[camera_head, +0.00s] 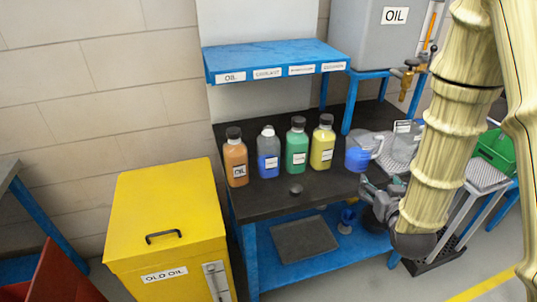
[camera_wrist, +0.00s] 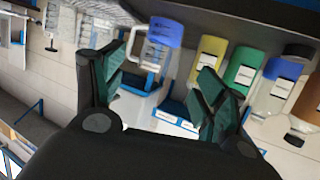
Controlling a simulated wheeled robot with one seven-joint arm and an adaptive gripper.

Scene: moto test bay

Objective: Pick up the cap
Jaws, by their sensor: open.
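A small dark round cap (camera_head: 296,190) lies loose on the black tabletop, in front of the blue and green bottles. In the wrist view, which is roughly upside down, a dark disc near the upper right (camera_wrist: 298,52) looks like this cap. My gripper (camera_head: 370,187) is at the table's right front edge, to the right of the cap and apart from it. In the wrist view its two fingers (camera_wrist: 163,78) are spread wide with nothing held between them.
A jug with blue liquid (camera_head: 358,158) stands near my gripper. A blue shelf (camera_head: 270,58) overhangs the back. The tabletop (camera_head: 255,205) around the cap is clear.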

